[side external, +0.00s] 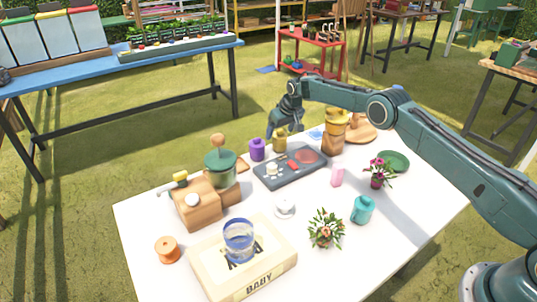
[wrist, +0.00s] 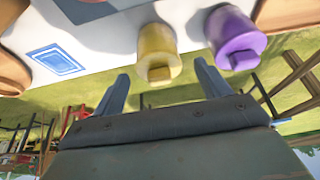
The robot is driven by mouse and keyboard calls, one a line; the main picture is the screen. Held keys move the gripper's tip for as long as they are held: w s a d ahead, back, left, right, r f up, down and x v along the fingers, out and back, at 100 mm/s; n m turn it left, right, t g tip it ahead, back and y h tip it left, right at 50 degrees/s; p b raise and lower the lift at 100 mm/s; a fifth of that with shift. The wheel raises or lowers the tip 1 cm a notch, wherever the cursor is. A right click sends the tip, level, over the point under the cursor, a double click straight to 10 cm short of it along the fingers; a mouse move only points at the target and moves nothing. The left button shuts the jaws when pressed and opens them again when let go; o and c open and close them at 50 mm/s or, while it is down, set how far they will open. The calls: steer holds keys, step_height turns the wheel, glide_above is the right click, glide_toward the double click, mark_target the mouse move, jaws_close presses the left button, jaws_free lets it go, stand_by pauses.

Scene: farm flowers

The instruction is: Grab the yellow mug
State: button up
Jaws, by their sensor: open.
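A small yellow mug (side external: 280,141) stands near the far edge of the white table, beside a purple mug (side external: 257,149). In the wrist view the yellow mug (wrist: 157,42) lies ahead of and between my two fingers, with a small block-like handle facing me. The purple mug (wrist: 235,32) is close on its right. My gripper (side external: 284,130) is above and behind the yellow mug at the far edge. My gripper (wrist: 161,70) is open and empty, its fingers spread wider than the mug. I cannot tell whether it touches the mug.
A dark tray (side external: 265,178) with small items lies in front of the mug. A yellow and brown stack (side external: 334,132) stands to its right. A green pot (side external: 220,167) and wooden box (side external: 196,205) are at left. A blue card (wrist: 57,58) lies left of the mug.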

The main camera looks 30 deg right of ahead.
steer(key=c, duration=1.4)
steer(key=shift+r, duration=5.05)
